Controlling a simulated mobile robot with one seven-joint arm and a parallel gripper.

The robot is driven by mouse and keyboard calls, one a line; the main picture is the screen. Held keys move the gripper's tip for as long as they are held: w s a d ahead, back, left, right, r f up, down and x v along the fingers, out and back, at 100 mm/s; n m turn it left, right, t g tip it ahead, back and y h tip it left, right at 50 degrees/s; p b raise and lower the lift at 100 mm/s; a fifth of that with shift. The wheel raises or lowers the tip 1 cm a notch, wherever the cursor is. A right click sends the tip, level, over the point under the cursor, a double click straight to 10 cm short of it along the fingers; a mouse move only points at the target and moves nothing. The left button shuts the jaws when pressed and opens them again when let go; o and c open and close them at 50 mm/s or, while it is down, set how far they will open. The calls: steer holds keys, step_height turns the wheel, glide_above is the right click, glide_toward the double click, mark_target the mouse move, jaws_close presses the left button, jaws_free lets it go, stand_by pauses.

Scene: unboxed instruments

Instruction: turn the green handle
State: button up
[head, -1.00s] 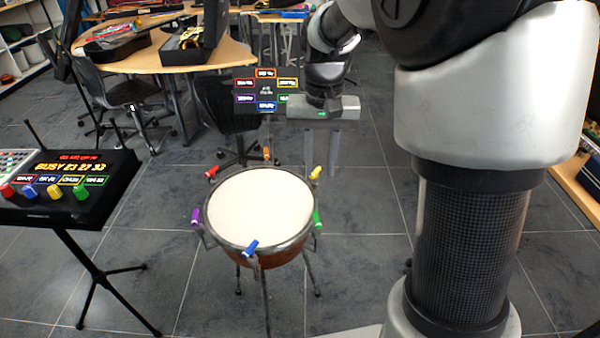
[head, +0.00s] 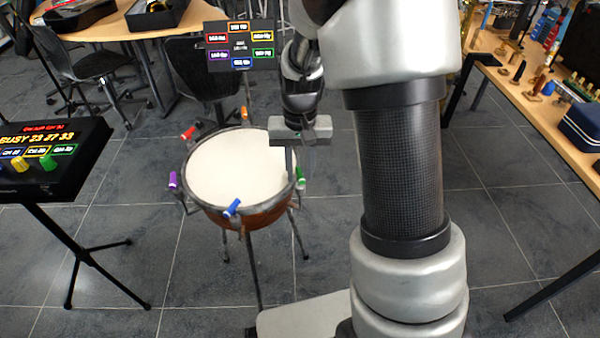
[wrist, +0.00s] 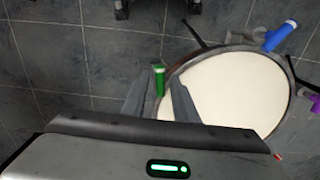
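The green handle (head: 301,178) sticks up at the right side of the kettle drum (head: 212,209) in the head view. My gripper (head: 298,172) points down over that side of the drum, its fingers beside the handle. In the wrist view, my gripper (wrist: 158,84) is open and the green handle (wrist: 159,79) stands between its two fingers, near their tips. A gap shows between the handle and the right finger. I cannot tell whether the left finger touches it. The base of the handle is partly hidden.
Blue (head: 232,208), purple (head: 173,180) and red (head: 188,133) handles sit around the drum rim. A colour-labelled panel (head: 240,61) stands behind it. A black console (head: 60,177) on a tripod is at left. A wooden table (head: 540,110) with instruments is at right.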

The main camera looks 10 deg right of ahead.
steer(key=shift+f, duration=0.1)
jaws_close()
steer(key=shift+m+p, duration=0.3)
steer(key=m+p, duration=0.2)
steer(key=shift+m, duration=0.4)
steer(key=shift+m+p, duration=1.15)
steer(key=shift+m, duration=0.95)
jaws_free()
